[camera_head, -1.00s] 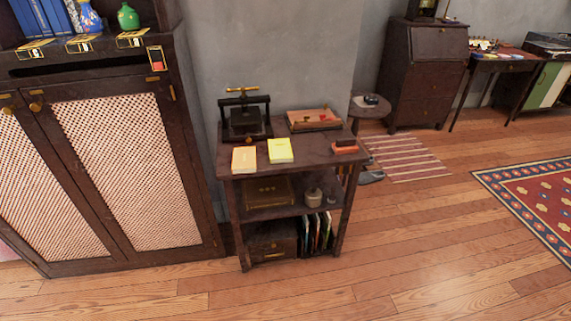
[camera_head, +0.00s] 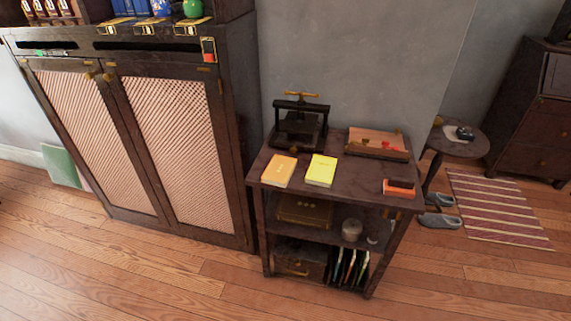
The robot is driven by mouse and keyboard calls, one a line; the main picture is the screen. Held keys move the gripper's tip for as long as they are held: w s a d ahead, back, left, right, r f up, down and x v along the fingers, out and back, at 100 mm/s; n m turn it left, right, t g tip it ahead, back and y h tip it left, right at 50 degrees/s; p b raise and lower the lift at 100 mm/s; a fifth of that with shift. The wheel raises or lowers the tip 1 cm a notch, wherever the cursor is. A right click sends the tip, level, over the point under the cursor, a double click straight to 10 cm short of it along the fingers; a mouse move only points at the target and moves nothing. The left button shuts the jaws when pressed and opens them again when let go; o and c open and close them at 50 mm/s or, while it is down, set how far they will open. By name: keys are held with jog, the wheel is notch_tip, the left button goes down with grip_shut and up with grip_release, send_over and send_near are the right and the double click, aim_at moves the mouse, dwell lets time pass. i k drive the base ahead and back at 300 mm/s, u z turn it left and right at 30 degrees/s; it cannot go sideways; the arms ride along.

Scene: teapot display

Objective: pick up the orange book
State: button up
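An orange book (camera_head: 279,170) lies flat on the top of a dark wooden side table (camera_head: 345,192), near its front left corner. A yellow book (camera_head: 321,170) lies just to its right, with a narrow gap between them. A small orange-red item (camera_head: 400,192) with a dark block on it sits at the table's right front corner. My gripper is not in view.
A black press (camera_head: 300,124) and a wooden tray (camera_head: 378,144) stand at the back of the tabletop. A tall cabinet (camera_head: 228,150) is close on the left. A round table (camera_head: 460,142), slippers (camera_head: 439,221) and a striped rug (camera_head: 498,205) are at right. The front floor is clear.

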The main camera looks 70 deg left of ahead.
aim_at(278, 173)
jog(key=u, duration=0.35)
jog(key=i, duration=0.85)
jog(key=u, duration=1.4)
jog(key=i, duration=0.75)
jog(key=u, duration=0.75)
